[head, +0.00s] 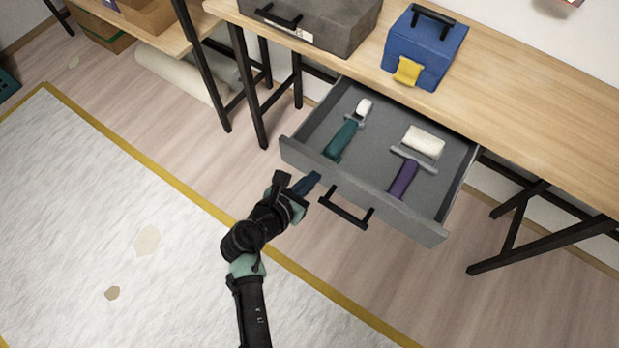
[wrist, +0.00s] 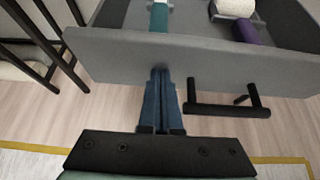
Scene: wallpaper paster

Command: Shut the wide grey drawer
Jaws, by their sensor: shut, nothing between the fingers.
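The wide grey drawer (head: 385,203) is pulled out under the wooden workbench in the head view, with a black bar handle (head: 346,207) on its front. It holds a teal-handled roller (head: 342,140) and a purple-handled roller (head: 404,178). In the wrist view the drawer front (wrist: 220,62) spans the picture and the handle (wrist: 228,109) is at right. My gripper (head: 314,178) is shut and empty, its blue fingers pointing at the drawer front, left of the handle. In the wrist view the fingertips (wrist: 161,72) overlap the front panel; I cannot tell if they touch.
The workbench top (head: 525,105) carries a grey case (head: 318,22) and a blue toolbox (head: 425,45) with a yellow latch. Black table legs (head: 247,85) stand left of the drawer. A white sheet with a yellow border (head: 90,200) covers the floor at left.

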